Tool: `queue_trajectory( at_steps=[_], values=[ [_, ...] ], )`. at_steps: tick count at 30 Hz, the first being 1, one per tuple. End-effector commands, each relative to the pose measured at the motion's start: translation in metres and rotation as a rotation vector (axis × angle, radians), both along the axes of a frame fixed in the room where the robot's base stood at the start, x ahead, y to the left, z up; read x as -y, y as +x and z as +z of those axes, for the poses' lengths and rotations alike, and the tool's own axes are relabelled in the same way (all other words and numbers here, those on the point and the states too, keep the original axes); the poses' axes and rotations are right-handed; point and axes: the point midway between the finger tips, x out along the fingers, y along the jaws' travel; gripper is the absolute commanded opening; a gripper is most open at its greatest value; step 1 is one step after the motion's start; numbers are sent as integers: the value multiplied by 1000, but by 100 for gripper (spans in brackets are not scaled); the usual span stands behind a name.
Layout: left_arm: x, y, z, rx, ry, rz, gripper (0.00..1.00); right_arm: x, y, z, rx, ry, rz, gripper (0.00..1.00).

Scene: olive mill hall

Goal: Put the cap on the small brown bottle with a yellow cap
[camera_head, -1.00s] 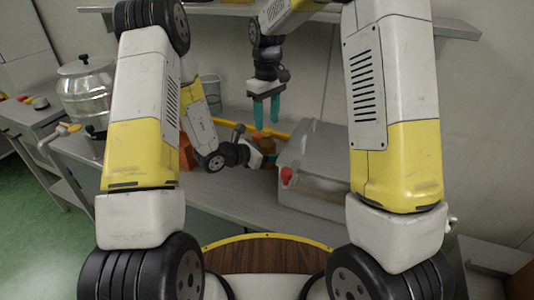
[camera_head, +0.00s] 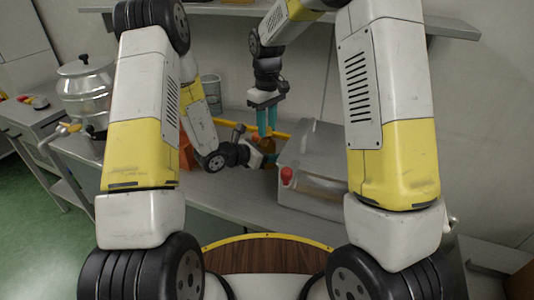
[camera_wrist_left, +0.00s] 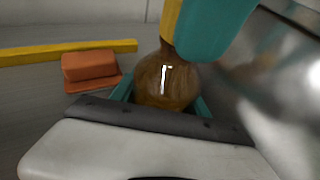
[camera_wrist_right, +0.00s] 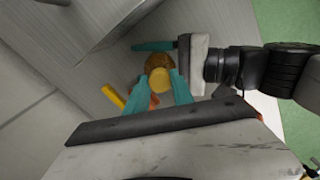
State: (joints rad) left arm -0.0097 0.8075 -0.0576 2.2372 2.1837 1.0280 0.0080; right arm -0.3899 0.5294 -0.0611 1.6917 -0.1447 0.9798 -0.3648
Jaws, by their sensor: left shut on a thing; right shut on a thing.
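The small brown bottle (camera_wrist_left: 165,82) is upright between the teal fingers of my left gripper (camera_head: 266,156), which is shut on it. It also shows in the head view (camera_head: 268,146). My right gripper (camera_head: 267,133) points down from above and is shut on the yellow cap (camera_wrist_right: 160,79). In the left wrist view the cap (camera_wrist_left: 169,22) is right over the bottle's neck and meets it in the picture. A right finger hides part of the cap, so I cannot tell whether it is seated. In the right wrist view the bottle's brown shoulder (camera_wrist_right: 156,62) shows behind the cap.
A grey metal box (camera_head: 318,150) with a red knob (camera_head: 287,175) stands close to the right of the grippers. A yellow bar (camera_wrist_left: 70,52) and a reddish-orange block (camera_wrist_left: 90,66) lie on the bench (camera_head: 235,192). A bucket (camera_head: 211,92) stands behind; a shelf (camera_head: 455,25) hangs above.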

Motion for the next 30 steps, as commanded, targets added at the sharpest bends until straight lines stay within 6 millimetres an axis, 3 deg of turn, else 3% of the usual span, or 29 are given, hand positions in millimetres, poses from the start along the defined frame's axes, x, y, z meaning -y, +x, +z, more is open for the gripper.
queue_trajectory(
  at_steps=[2, 3, 6, 7, 19, 30],
  values=[
    [0, 0, 0, 0, 0, 0, 0, 0, 0, 0, 0, 0, 0, 0],
    [0, 0, 0, 0, 0, 0, 0, 0, 0, 0, 0, 0, 0, 32],
    [0, 0, 0, 0, 0, 0, 0, 0, 0, 0, 0, 0, 0, 52],
    [0, 0, 0, 1, -1, 0, 0, 0, 0, 0, 0, 0, 0, 54],
    [0, 0, 0, 0, 0, 0, 0, 0, 1, 9, 3, 1, 0, 54],
    [0, 0, 0, 0, 0, 0, 0, 0, 1, 82, 5, 2, 0, 54]
  ],
)
